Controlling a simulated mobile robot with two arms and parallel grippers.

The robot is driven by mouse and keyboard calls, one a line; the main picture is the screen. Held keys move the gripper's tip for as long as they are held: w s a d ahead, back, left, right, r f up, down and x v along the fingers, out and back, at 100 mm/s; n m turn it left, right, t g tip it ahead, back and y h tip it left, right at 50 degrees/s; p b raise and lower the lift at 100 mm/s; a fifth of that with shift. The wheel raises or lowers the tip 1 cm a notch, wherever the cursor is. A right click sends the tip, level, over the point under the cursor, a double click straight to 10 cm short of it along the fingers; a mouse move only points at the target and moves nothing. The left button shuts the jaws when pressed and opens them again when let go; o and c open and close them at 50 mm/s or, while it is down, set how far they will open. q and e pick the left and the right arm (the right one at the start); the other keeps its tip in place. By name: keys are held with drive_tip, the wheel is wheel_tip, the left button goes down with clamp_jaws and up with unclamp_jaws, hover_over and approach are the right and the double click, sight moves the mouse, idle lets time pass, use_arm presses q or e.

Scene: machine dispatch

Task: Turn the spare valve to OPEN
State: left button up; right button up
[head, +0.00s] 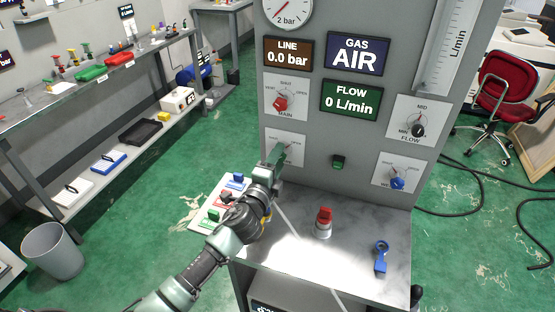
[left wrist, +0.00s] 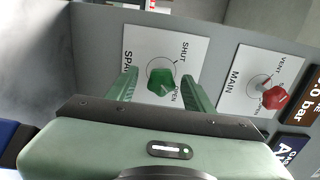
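The spare valve is a green knob (left wrist: 162,82) on a white plate marked SPARE, SHUT and OPEN in the left wrist view. I cannot clearly tell where its pointer stands. In the head view its plate (head: 273,146) is partly covered by my left gripper (head: 281,156), which is at the panel. In the left wrist view my left gripper (left wrist: 158,77) is open, one finger on each side of the knob, with visible gaps. My right gripper is not in view.
The red MAIN knob (head: 281,104) is above the spare plate. The FLOW knob (head: 418,130) and a blue knob (head: 397,183) are to the right. A red-topped piece (head: 324,221) and a blue piece (head: 381,257) stand on the metal shelf (head: 350,240).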

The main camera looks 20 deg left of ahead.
use_arm(q)
drive_tip(key=s+b, duration=0.1)
drive_tip(key=s, duration=0.6)
drive_tip(key=shift+s, duration=0.4)
drive_tip(key=shift+s+a, duration=0.1)
